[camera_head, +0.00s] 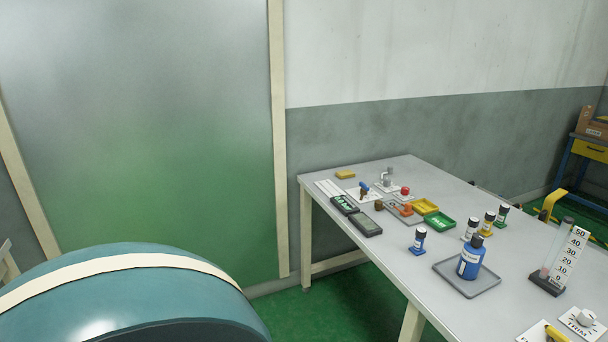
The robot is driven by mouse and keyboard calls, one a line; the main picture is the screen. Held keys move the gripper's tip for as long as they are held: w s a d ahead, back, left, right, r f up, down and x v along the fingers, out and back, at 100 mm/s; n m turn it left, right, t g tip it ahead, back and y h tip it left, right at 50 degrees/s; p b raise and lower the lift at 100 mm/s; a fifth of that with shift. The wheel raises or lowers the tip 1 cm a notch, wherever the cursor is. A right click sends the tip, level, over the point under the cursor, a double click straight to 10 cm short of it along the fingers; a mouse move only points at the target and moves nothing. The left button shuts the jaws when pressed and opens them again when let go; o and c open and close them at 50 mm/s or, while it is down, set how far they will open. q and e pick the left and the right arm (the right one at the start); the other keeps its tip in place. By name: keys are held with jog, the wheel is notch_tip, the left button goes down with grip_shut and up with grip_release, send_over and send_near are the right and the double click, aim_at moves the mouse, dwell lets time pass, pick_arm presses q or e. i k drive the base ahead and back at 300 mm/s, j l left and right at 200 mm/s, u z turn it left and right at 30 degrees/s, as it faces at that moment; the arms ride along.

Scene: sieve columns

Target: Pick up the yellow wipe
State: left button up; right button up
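A small yellow block-like item (345,175), which looks like the yellow wipe, lies flat at the far left corner of the grey-white table (400,257). It is small in the camera_head view, so its texture cannot be made out. It lies apart from the white sheets in front of it, and nothing covers it. Neither of my grippers is in view.
On the table stand a yellow tray (426,206), a green tray (440,220), a blue bottle (470,259) on a grey tray, several small vials and a scale stand (566,262). A rounded teal surface, unclear what, fills the lower left. Green floor shows beside the table.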

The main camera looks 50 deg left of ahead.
aim_at(347, 174)
jog(key=u, duration=1.5)
jog(key=i+j+z, duration=0.1)
jog(key=z, duration=0.35)
jog(key=j+z, duration=0.1)
jog(key=z, duration=0.3)
jog(key=i+j+z, duration=0.15)
jog(key=z, duration=0.3)
jog(key=i+j+z, duration=0.1)
jog(key=j+z, duration=0.2)
jog(key=j, duration=0.2)
jog(key=j+z, duration=0.35)
jog(key=j, duration=0.15)
jog(key=j+z, duration=0.3)
jog(key=j, duration=1.35)
jog(key=k+j, duration=0.1)
jog(key=j, duration=0.4)
jog(key=i+j, duration=0.1)
jog(key=j, duration=0.6)
jog(key=i+j, duration=0.15)
jog(key=j, duration=0.2)
jog(key=z, duration=0.05)
